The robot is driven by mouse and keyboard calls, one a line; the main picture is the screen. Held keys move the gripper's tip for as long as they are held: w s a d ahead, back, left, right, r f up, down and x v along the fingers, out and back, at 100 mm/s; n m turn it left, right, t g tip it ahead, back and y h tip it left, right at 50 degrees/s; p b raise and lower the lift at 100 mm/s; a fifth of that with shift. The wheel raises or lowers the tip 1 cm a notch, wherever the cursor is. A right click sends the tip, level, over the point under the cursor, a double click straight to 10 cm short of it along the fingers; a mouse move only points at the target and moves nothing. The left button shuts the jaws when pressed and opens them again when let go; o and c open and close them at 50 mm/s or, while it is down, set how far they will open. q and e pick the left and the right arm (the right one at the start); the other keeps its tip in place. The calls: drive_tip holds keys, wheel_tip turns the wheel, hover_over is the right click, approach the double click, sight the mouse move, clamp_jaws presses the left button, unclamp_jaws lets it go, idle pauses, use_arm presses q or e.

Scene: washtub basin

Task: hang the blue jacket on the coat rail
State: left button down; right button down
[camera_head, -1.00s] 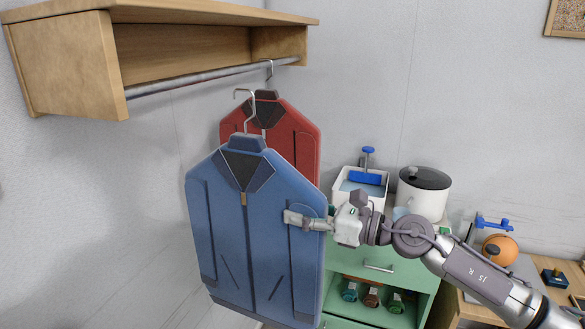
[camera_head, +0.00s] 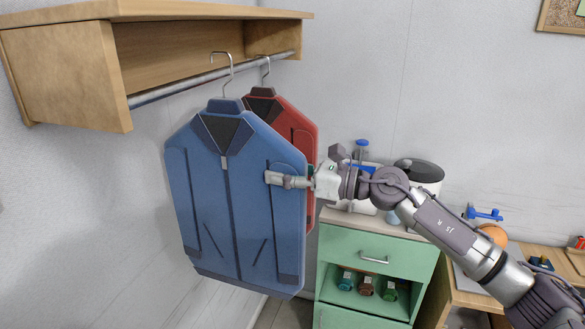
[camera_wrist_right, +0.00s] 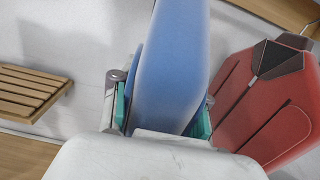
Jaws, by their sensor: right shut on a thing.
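The blue jacket (camera_head: 205,215) is on a hanger and held up in front of the wall, below the wooden shelf. Its hanger hook (camera_head: 222,66) overlaps the coat rail (camera_head: 190,84) in the head view; I cannot tell whether it touches. My right gripper (camera_head: 276,179) is shut on the jacket's right edge. In the right wrist view the blue jacket (camera_wrist_right: 172,65) stands between its two fingers. A red jacket (camera_head: 300,125) hangs on the rail behind, partly hidden by the blue one; it also shows in the right wrist view (camera_wrist_right: 270,105). My left gripper is not seen.
The wooden shelf (camera_head: 65,75) is above the rail. A green cabinet (camera_head: 345,245) with bottles stands at the lower right, with a lidded white pot (camera_head: 428,175) on top. A slatted wooden rack (camera_wrist_right: 30,90) shows in the right wrist view.

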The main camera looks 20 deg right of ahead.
sight(261, 179)
drive_tip(key=shift+r+p+x, duration=0.1)
drive_tip(key=shift+p+x, duration=0.2)
drive_tip(key=shift+x, duration=0.35)
drive_tip(key=shift+r+p+x, duration=0.15)
drive_tip(key=shift+p+x, duration=0.1)
drive_tip(key=shift+x, duration=0.45)
drive_tip(key=shift+p+x, duration=0.45)
drive_tip(key=shift+x, duration=0.8)
drive_tip(key=shift+d+f+b, duration=0.1)
drive_tip(key=shift+f+b, duration=1.3)
drive_tip(key=shift+f, duration=0.15)
drive_tip(key=shift+s, duration=0.1)
